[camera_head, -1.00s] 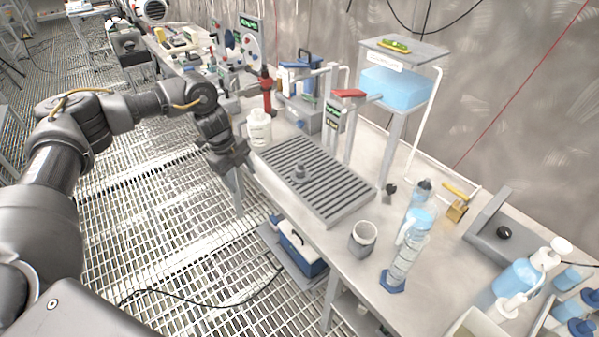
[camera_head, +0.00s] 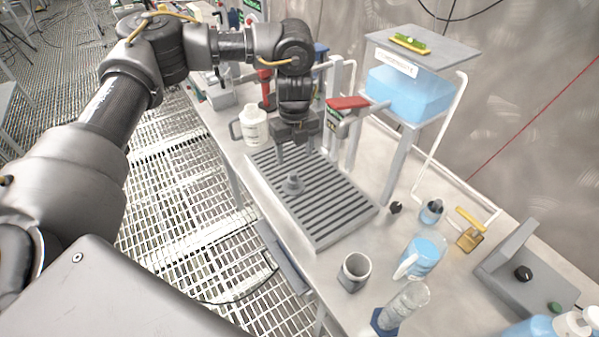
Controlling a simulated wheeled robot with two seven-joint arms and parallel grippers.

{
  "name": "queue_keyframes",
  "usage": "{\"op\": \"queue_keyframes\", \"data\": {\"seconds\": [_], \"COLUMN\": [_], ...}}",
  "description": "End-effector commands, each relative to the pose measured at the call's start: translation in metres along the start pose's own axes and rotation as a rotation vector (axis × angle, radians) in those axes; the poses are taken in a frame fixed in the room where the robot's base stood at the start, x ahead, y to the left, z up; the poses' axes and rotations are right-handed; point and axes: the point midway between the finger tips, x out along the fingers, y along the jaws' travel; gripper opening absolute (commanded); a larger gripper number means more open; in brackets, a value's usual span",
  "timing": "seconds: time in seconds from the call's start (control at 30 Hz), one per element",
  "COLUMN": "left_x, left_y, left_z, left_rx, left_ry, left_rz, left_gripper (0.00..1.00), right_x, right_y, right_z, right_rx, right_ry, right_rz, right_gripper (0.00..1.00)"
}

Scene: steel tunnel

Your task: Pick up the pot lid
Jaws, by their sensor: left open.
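A small grey round piece with a raised knob, which looks like the pot lid (camera_head: 293,185), rests on the slatted grey drain rack (camera_head: 345,211) near its left edge. My left gripper (camera_head: 295,152) hangs fingers-down over the rack's far end, beyond the lid in the picture. It is open, with nothing seen between its fingers, and it is apart from the lid. My right gripper is out of view.
A white jug (camera_head: 254,126) stands just left of my left gripper. A red-handled tap (camera_head: 348,103) and a stand with a blue tank (camera_head: 405,95) are to its right. A grey cup (camera_head: 355,270) and a blue-filled jug (camera_head: 424,254) stand in front of the rack.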

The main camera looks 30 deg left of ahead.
Motion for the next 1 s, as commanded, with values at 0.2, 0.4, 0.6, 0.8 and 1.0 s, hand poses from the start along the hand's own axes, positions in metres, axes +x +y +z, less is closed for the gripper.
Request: {"op": "queue_keyframes", "data": {"seconds": [0.2,0.4,0.6,0.8,1.0], "left_x": [0.019,0.048,0.056,0.073,0.102], "left_y": [-0.002,-0.001,0.000,0.003,0.004], "left_z": [-0.002,-0.001,0.000,0.002,0.004], "left_rx": [0.003,0.002,0.000,-0.003,-0.002], "left_ry": [0.004,0.003,0.001,0.004,0.003], "left_rz": [0.002,0.001,-0.001,0.003,0.001], "left_gripper": [0.63,0.63,0.63,0.63,0.63], "right_x": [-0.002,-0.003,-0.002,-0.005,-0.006], "right_y": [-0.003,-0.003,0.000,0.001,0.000], "right_z": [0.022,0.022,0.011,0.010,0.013], "right_rx": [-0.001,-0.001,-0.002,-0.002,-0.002], "right_ry": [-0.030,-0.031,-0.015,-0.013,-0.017], "right_rz": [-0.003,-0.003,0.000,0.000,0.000], "right_gripper": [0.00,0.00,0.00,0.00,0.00]}}
